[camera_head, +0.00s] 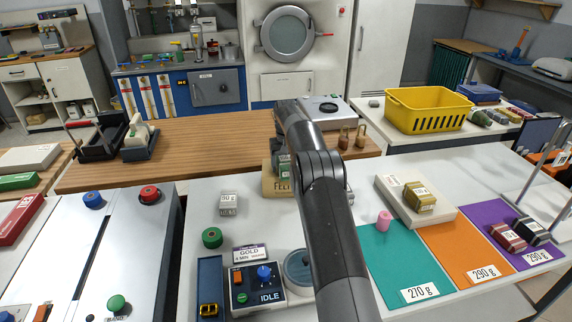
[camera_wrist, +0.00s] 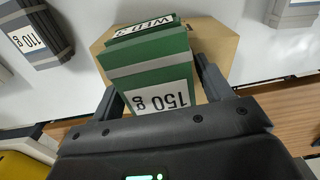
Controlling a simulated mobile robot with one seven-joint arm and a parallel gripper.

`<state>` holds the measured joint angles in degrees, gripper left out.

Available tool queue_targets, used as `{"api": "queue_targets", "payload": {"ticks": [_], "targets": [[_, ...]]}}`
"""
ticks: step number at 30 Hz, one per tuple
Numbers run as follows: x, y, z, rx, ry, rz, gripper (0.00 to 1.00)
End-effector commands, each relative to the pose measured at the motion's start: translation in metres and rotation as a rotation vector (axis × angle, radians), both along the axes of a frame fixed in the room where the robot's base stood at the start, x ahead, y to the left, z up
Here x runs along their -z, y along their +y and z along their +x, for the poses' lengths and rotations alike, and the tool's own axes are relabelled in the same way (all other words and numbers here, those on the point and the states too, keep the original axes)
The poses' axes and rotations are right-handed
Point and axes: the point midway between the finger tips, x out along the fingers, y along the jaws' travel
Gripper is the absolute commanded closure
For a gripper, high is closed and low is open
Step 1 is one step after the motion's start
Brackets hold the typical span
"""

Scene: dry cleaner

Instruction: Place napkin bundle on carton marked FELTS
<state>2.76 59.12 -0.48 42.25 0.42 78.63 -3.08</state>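The green napkin bundle (camera_wrist: 148,70), with a white label reading 150 g and a grey band, sits between the two fingers of my gripper (camera_wrist: 160,85) in the wrist view. The fingers close on its sides. The tan carton (camera_wrist: 215,45) lies directly beneath it; whether the bundle touches the carton top is unclear. In the head view the carton (camera_head: 270,188) shows a partly hidden marking starting "FE". The green bundle (camera_head: 284,168) shows just above it. My arm covers the right side of both, and my gripper is mostly hidden there.
A grey 90 g bundle (camera_head: 229,204) stands left of the carton. A green roll (camera_head: 212,237) and a control box (camera_head: 257,285) are in front. Coloured mats with weight cards (camera_head: 420,293) lie right, beside a white block (camera_head: 440,211). A wooden counter (camera_head: 225,145) is behind.

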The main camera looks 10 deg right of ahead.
Motion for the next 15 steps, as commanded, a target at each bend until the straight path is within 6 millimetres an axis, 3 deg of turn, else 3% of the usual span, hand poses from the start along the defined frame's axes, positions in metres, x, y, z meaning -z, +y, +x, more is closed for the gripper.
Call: {"api": "queue_targets", "payload": {"ticks": [10, 15], "targets": [[-0.002, 0.000, 0.000, 0.000, -0.001, 0.000, 0.22], [-0.021, 0.000, 0.001, 0.000, -0.004, 0.000, 0.22]]}}
